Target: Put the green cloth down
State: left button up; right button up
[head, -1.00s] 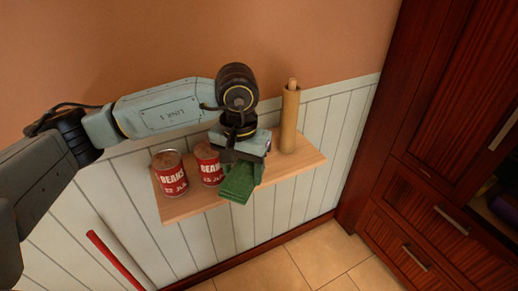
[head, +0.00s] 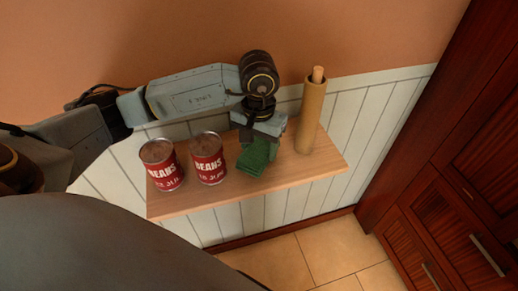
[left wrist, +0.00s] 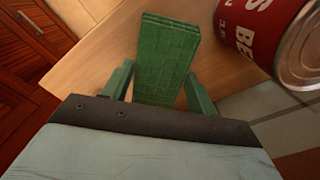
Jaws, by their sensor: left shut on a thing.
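The green cloth (head: 257,157) is a folded block at the wooden wall shelf (head: 230,190), between a bean can and a brown roll. My left gripper (head: 258,143) is shut on the green cloth from above. In the left wrist view the cloth (left wrist: 167,60) sits between the two fingers (left wrist: 160,85), over the shelf's wooden top (left wrist: 105,50). I cannot tell whether the cloth touches the shelf. My right gripper is not in view.
Two red bean cans (head: 162,166) (head: 208,158) stand on the shelf left of the cloth. The brown roll (head: 311,115) stands upright to its right. The shelf's right end (head: 325,160) is clear. Dark wooden cabinets (head: 450,190) stand at far right.

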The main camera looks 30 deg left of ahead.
aim_at(259, 149)
pick_arm(q)
jog(key=shift+f, duration=1.1)
jog(key=o, duration=1)
jog(key=shift+c, duration=0.2)
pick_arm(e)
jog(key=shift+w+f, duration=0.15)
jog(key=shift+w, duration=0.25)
pick_arm(q)
jog(key=shift+r, duration=0.3)
notch_tip(259, 149, up, 12)
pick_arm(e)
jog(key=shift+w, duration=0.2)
pick_arm(q)
jog(key=shift+f, duration=0.1)
